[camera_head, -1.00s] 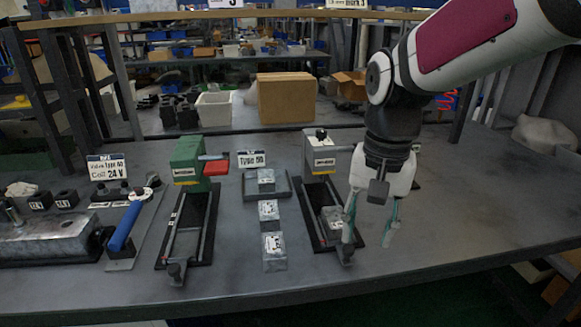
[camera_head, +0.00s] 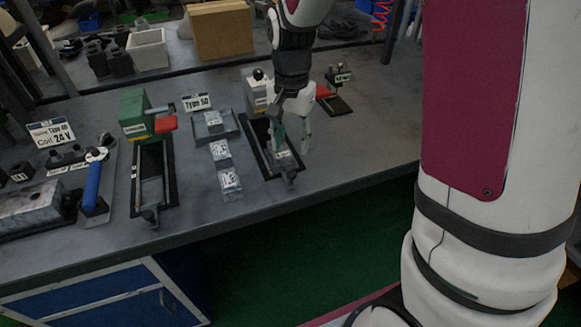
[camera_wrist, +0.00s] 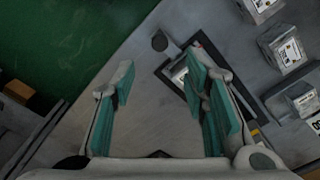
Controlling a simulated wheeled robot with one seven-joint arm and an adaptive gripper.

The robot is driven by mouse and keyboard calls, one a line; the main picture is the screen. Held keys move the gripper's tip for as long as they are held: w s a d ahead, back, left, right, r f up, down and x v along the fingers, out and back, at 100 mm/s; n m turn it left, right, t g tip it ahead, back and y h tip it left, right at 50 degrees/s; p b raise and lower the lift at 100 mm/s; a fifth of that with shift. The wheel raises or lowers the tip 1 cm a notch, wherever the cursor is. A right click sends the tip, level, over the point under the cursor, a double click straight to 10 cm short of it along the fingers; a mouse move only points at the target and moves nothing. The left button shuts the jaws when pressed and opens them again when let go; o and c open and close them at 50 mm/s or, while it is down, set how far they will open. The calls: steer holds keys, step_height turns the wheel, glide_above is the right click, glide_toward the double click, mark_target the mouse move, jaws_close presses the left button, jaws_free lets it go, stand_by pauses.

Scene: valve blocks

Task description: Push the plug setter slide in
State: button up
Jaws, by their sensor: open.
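The light grey press-like unit (camera_head: 256,93), which I take to be the plug setter, stands on the bench, with its black slide track (camera_head: 257,141) running toward the front edge. A metal block (camera_head: 285,158) sits near the front of the track, and a dark knob (camera_head: 291,181) stands at its front end. My gripper (camera_head: 290,148) is open and low over the front right part of the track. In the wrist view, my gripper (camera_wrist: 163,75) has one finger over the track and block, partly hiding them, and the other over bare bench. The knob (camera_wrist: 160,41) shows beyond the fingertips. Contact cannot be told.
A green unit (camera_head: 137,115) with a similar track stands to the left. Labelled metal blocks (camera_head: 221,152) lie between the two tracks. A small black stand (camera_head: 338,92) is at the right. The bench (camera_head: 370,130) is clear to the right of my gripper.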

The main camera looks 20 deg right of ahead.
mark_target(291, 173)
step_height(291, 173, down, 10)
steer(key=shift+r+b, duration=0.15)
steer(key=shift+b, duration=0.25)
jaws_close()
